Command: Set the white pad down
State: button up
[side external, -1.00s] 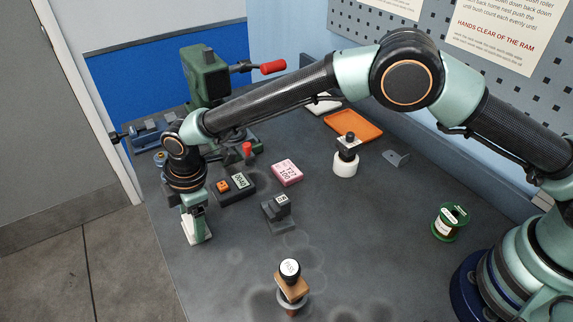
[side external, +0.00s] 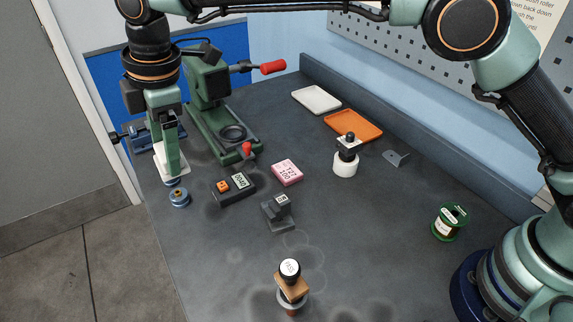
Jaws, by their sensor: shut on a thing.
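My gripper (side external: 172,160) is at the left of the bench, pointing down and shut on the white pad (side external: 183,160). The white pad shows on both sides of the green fingers, which hide its middle. The pad looks held above the bench, near the left edge. Whether its lower end touches anything is hard to tell.
A small blue-grey round piece (side external: 179,198) stands just below my gripper. A green press (side external: 206,85) is behind to the right, with a blue vise (side external: 142,136) behind the gripper. A dark device with an orange button (side external: 235,187), a pink block (side external: 287,172), an orange tray (side external: 353,126) and a white tray (side external: 316,99) lie further right.

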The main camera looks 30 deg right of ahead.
notch_tip(320, 180, up, 6)
jog(key=shift+r, duration=0.15)
jog(key=w+d+m, duration=0.2)
jog(key=w+d, duration=0.1)
jog(key=d, duration=0.9)
jog(key=w+d+m, duration=0.3)
jog(key=d, duration=0.9)
jog(key=w+d+m+h, duration=0.1)
jog(key=w+d+m, duration=0.2)
jog(key=d, duration=0.9)
jog(key=shift+w+r+t, duration=0.2)
jog(key=shift+w+t, duration=0.1)
jog(key=shift+w, duration=0.25)
notch_tip(320, 180, down, 25)
jog(key=shift+f, duration=0.1)
jog(key=o, duration=1.3)
